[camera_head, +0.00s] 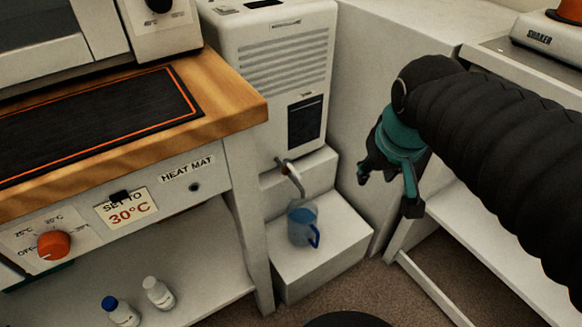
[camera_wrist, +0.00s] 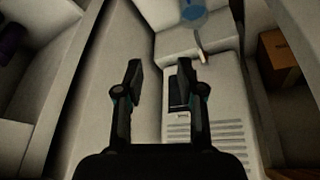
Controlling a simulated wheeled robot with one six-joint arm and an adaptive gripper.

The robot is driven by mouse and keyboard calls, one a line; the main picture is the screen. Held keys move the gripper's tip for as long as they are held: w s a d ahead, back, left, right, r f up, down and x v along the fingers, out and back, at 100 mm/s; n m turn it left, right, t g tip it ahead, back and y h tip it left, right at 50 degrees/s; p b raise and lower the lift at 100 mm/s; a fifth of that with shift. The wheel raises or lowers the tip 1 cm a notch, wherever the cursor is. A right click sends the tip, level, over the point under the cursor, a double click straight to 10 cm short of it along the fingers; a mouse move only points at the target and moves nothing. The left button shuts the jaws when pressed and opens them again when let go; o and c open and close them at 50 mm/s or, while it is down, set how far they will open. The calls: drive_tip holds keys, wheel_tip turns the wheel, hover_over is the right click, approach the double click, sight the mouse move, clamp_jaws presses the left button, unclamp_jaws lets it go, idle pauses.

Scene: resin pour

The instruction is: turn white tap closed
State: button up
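The tap (camera_head: 290,174) sticks out from the lower front of a white dispenser (camera_head: 270,50), with a metal spout bent downward and a small brownish handle end. Whether it is open or closed I cannot tell. A clear jug with a blue handle (camera_head: 302,228) stands below the spout on a white step. My gripper (camera_head: 387,192) is open and empty, to the right of the tap and apart from it. In the wrist view, my gripper (camera_wrist: 158,68) shows its two fingers spread, with the tap (camera_wrist: 200,52) beyond them and the jug (camera_wrist: 193,10) at the top.
A wooden-topped bench (camera_head: 235,95) with a heat mat stands left of the dispenser. A white block (camera_head: 365,120) stands at its right. A shaker (camera_head: 545,35) sits on the right-hand table. Two small bottles (camera_head: 158,292) stand on the lower left shelf. The wrist view shows a cardboard box (camera_wrist: 280,58).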

drive_tip(key=w+a+f+n+g, duration=0.1)
drive_tip(key=w+a+n+g, duration=0.15)
drive_tip(key=w+a, duration=0.6)
drive_tip(key=n+h, duration=0.2)
drive_tip(key=n, duration=0.1)
approach(295, 172)
drive_tip(key=shift+g, duration=0.35)
drive_tip(key=x, duration=0.5)
drive_tip(key=b+x, duration=0.1)
drive_tip(key=x, duration=0.2)
drive_tip(key=shift+w, duration=0.35)
clamp_jaws()
